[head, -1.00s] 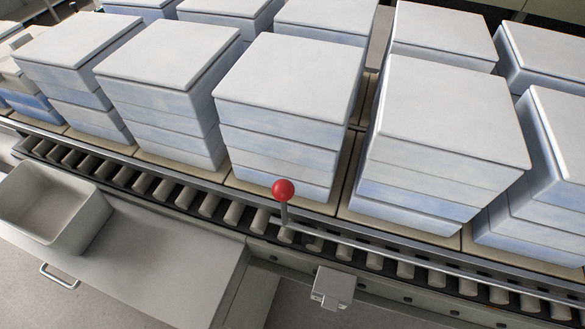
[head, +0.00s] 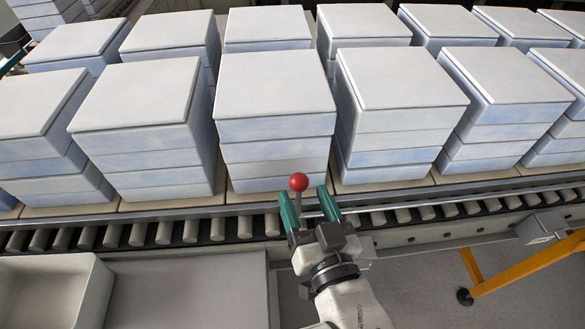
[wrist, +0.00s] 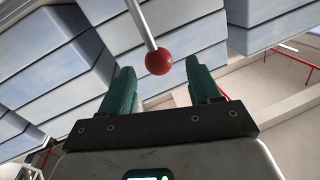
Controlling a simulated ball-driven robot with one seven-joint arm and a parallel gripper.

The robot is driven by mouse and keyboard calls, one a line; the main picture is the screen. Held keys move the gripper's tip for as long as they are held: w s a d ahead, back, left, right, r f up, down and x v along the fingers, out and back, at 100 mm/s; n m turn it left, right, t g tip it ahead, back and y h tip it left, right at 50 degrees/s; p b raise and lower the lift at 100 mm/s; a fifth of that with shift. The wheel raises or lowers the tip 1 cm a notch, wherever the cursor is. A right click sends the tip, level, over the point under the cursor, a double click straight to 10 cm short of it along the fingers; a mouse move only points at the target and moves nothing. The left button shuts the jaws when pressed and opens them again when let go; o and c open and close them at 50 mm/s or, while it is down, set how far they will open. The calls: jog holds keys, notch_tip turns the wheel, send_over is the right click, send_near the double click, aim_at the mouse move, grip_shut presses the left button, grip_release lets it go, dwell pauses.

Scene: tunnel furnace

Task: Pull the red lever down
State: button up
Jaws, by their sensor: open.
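The red lever's round knob (head: 299,182) stands at the front edge of the roller conveyor, in the middle of the head view. My gripper (head: 308,205) is open and empty, with its two green fingers on either side of the lever as the head view shows it. In the wrist view the red knob (wrist: 159,62) hangs from a grey rod (wrist: 141,22), near the gap between the fingertips of my gripper (wrist: 160,80). I cannot tell whether the fingers touch it. The lever's lower end is hidden behind my gripper.
Stacks of pale blue-white slabs (head: 275,85) fill the conveyor (head: 190,232) behind the lever. An open light bin (head: 50,290) stands at front left beside a grey worktop (head: 190,290). An orange frame (head: 525,265) stands at the right, with bare floor left of it.

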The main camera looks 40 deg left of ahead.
aim_at(296, 174)
jog(key=p+x, duration=0.1)
jog(key=x, duration=0.5)
jog(key=shift+w+a, duration=0.25)
jog(key=shift+a, duration=0.05)
jog(key=shift+c, duration=0.3)
grip_shut()
